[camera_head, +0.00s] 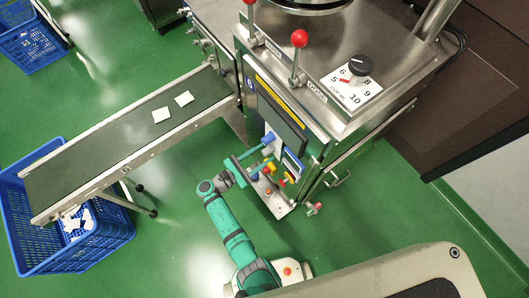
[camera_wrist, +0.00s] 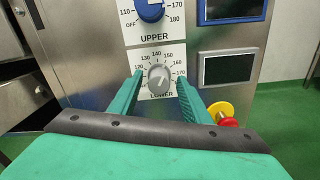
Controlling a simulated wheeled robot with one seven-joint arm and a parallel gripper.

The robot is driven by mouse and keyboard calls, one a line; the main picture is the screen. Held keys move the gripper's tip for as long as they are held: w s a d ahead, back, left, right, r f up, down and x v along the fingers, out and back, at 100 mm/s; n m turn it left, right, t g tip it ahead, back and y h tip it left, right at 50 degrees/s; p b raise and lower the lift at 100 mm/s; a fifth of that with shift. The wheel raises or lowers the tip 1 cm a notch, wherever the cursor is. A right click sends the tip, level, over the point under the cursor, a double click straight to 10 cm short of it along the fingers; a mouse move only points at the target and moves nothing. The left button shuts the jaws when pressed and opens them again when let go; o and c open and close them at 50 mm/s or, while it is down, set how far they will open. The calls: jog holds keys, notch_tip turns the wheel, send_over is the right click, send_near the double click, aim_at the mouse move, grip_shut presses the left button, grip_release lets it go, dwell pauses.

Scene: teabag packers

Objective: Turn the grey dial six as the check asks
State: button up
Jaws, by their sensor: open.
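The grey dial (camera_wrist: 159,79) sits on a white scale plate marked LOWER in the wrist view, with numbers from about 120 to 170 around it. A pale line shows on its face, but its exact reading is too small to tell. My gripper (camera_wrist: 161,84) is open, with one teal finger on each side of the grey dial. I cannot tell whether either finger touches it. In the head view my gripper (camera_head: 266,156) is at the machine's front panel, and the grey dial is not clearly visible there.
A blue dial (camera_wrist: 150,10) marked UPPER is just above. Dark screens (camera_wrist: 229,68) are to the right, and a red and yellow button (camera_wrist: 225,115) is low right. A conveyor (camera_head: 130,140) runs left to a blue crate (camera_head: 70,255).

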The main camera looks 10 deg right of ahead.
jog(key=shift+w+d, duration=0.3)
jog(key=shift+d, duration=0.35)
jog(key=c, duration=1.1)
jog(key=shift+o, duration=0.2)
jog(key=shift+m, duration=0.3)
jog(key=m, duration=0.5)
jog(key=shift+s, duration=0.1)
jog(key=m, duration=0.6)
jog(key=shift+f, duration=0.1)
